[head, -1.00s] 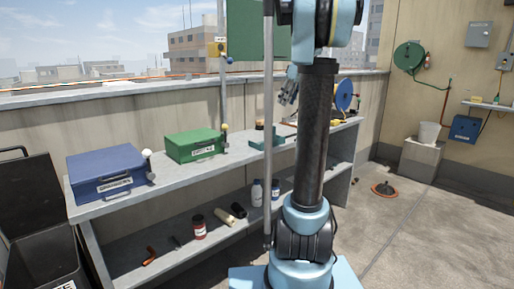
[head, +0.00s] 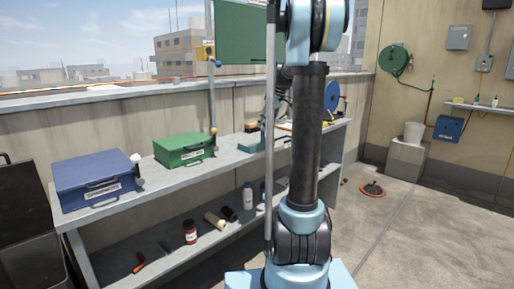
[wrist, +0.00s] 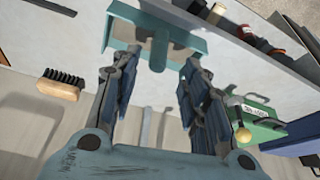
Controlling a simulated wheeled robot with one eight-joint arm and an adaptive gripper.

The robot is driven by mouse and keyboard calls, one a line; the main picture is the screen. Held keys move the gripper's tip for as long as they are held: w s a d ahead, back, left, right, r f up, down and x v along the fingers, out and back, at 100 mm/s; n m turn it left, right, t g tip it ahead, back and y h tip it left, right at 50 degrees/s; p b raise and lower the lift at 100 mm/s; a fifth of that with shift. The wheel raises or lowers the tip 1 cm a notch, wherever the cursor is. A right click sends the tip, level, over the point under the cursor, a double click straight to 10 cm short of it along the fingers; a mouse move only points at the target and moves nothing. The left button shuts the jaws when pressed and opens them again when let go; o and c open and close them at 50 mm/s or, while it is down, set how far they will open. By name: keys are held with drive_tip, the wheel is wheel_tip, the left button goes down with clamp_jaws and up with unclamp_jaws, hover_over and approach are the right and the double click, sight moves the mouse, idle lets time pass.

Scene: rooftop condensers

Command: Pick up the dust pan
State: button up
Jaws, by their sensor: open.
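The teal dust pan (head: 249,144) lies on the top shelf of the grey workbench, to the right of the green case, partly hidden behind my arm. In the wrist view the dust pan (wrist: 188,38) is at the top, with its short handle pointing down the picture between my fingers. My gripper (wrist: 158,72) is open, one finger on each side of the handle, and nothing is held. I cannot tell whether the fingers touch the pan. In the head view my gripper (head: 280,105) is mostly behind my arm, near the pan.
The green case (head: 184,150) and blue case (head: 97,178) stand on the bench top (head: 135,188). A wooden brush (wrist: 62,84) lies near the pan in the wrist view. Bottles and tools lie on the lower shelf (head: 120,250). The floor (head: 430,230) at the right is mostly clear.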

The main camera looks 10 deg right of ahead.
hover_over(263, 142)
drive_tip(key=w, duration=0.1)
drive_tip(key=shift+f, duration=2.55)
clamp_jaws()
